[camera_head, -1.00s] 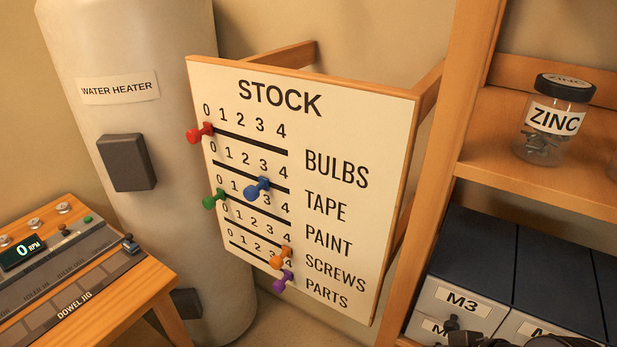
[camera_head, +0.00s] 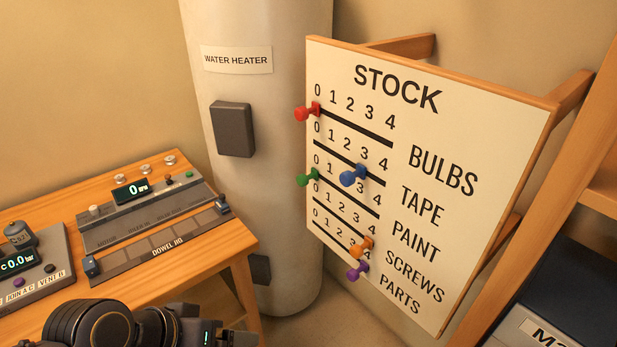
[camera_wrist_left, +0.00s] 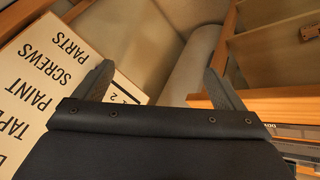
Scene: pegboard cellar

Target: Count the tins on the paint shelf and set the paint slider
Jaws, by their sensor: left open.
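The STOCK board (camera_head: 470,130) stands right of centre in the head view, with several slotted rows. The green paint knob (camera_head: 308,178) is at the 0 end of its row. The orange knob (camera_head: 362,244) and purple knob (camera_head: 357,270) are near the high ends of screws and parts. My left gripper (camera_wrist_left: 157,75) is open and empty, with part of the board (camera_wrist_left: 75,60) at its left. No paint tins show. My right gripper is out of view.
A water heater (camera_head: 275,180) stands behind the board's left edge. A wooden bench (camera_head: 225,250) with a dowel jig (camera_head: 160,235) and control boxes is at left. A dark drawer unit (camera_head: 575,290) and wooden shelving (camera_head: 600,195) are at right.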

